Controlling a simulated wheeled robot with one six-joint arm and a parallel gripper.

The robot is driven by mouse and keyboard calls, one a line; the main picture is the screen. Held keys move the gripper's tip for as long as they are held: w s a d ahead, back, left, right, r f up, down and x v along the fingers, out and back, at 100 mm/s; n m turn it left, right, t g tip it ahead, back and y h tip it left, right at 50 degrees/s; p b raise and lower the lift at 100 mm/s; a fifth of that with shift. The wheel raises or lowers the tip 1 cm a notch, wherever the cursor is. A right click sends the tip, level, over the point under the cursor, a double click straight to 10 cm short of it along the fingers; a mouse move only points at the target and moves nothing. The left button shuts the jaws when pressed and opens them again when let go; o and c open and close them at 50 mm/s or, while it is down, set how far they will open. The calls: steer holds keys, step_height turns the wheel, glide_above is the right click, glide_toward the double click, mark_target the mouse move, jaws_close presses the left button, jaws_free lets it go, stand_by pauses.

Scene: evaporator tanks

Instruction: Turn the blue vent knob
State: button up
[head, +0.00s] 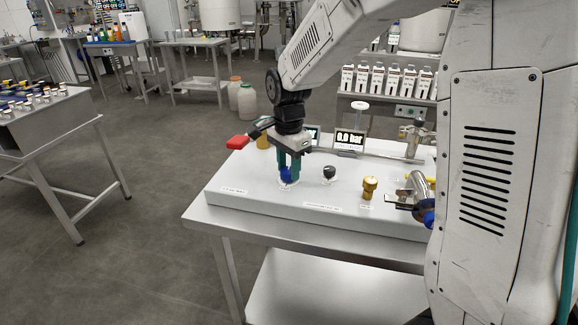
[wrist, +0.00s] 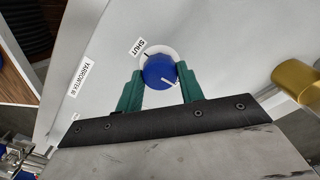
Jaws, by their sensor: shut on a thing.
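The blue vent knob (head: 286,173) stands on the white panel (head: 235,187) near its left part. My gripper (head: 289,165) points down over the knob. Its green fingers, also in the wrist view (wrist: 160,84), sit on both sides of the knob and are shut on it. The far side of the dial plate shows; the side toward my gripper is hidden.
A black knob (head: 329,172), a brass knob (head: 369,187) and a metal fitting (head: 418,184) stand on the panel to the right. A red handle (head: 238,142) is at the left. The panel lies on a steel table (head: 208,215).

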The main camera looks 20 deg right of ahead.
mark_target(288, 170)
steer(key=shift+m, duration=0.7)
steer(key=o, duration=1)
step_height(288, 170, up, 8)
steer(key=shift+f, duration=0.1)
